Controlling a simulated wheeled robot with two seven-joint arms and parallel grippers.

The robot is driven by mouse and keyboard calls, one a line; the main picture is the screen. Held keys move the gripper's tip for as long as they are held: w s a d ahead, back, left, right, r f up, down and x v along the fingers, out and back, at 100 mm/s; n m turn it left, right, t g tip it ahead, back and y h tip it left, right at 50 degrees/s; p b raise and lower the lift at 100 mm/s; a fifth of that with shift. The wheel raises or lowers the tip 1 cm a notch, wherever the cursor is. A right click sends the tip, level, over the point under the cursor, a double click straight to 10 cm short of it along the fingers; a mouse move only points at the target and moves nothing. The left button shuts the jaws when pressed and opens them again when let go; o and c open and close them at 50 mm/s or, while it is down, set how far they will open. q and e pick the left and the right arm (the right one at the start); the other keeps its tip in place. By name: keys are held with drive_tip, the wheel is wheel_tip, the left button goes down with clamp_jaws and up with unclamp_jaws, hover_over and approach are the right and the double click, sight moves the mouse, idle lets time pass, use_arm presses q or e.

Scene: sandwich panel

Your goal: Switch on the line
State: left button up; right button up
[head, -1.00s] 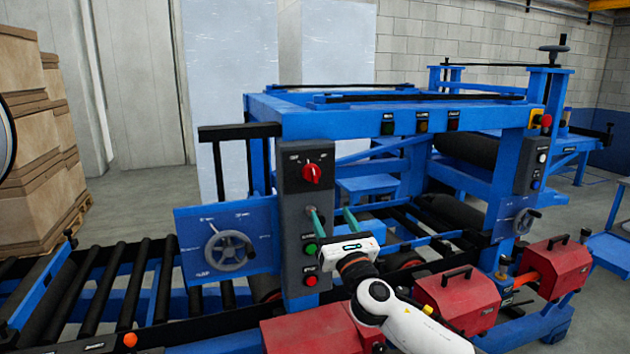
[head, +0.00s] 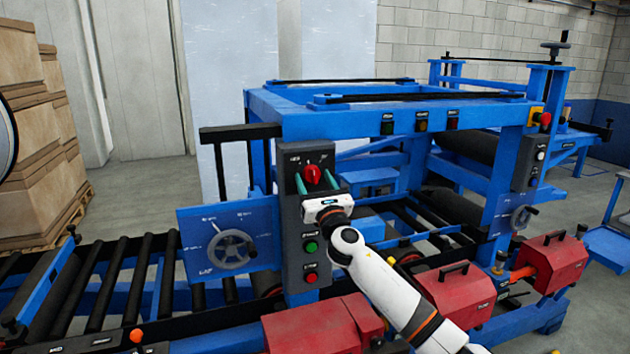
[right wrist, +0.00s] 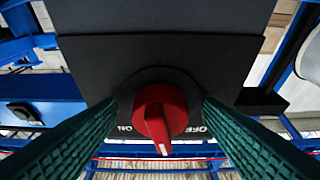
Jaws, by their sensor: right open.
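A red rotary switch (head: 312,174) sits near the top of the dark grey control box (head: 293,213). In the right wrist view the red knob (right wrist: 161,112) is in the middle, its white mark low. ON and OFF labels stand on either side. My right gripper (head: 314,182) is open in front of the box, its green fingers pointing at the knob. In the right wrist view its fingers (right wrist: 160,108) lie to the left and right of the knob, with a gap on each side. My left gripper is not in view.
A green button (head: 310,247) and a red button (head: 311,278) are lower on the same box. A handwheel (head: 232,249) is to the left. Red housings (head: 455,296) line the machine's near side, and a roller conveyor (head: 120,285) runs left.

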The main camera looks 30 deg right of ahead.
drive_tip(key=c, duration=1)
drive_tip(key=shift+o, duration=0.2)
drive_tip(key=shift+m+h, duration=0.4)
drive_tip(key=shift+m, duration=0.2)
drive_tip(key=shift+a+m+h, duration=0.15)
drive_tip(key=shift+m+h, duration=0.25)
drive_tip(key=shift+m, duration=0.5)
drive_tip(key=m+g+h, duration=0.1)
drive_tip(key=m, duration=0.1)
drive_tip(key=m+h, duration=0.1)
drive_tip(key=m, duration=0.2)
drive_tip(key=shift+a+r+g, duration=0.1)
drive_tip(key=shift+a+g, duration=0.05)
drive_tip(key=shift+g, duration=0.25)
drive_tip(key=m+g+h, duration=0.1)
drive_tip(key=m, duration=0.1)
drive_tip(key=m+g, duration=0.1)
drive_tip(key=m, duration=0.2)
drive_tip(key=m+h, duration=0.1)
drive_tip(key=m, duration=0.1)
drive_tip(key=shift+a+r+m+g+h+p, duration=0.2)
drive_tip(key=shift+m+g+h+p, duration=0.1)
drive_tip(key=shift+g+p, duration=0.1)
drive_tip(key=shift+w, duration=0.1)
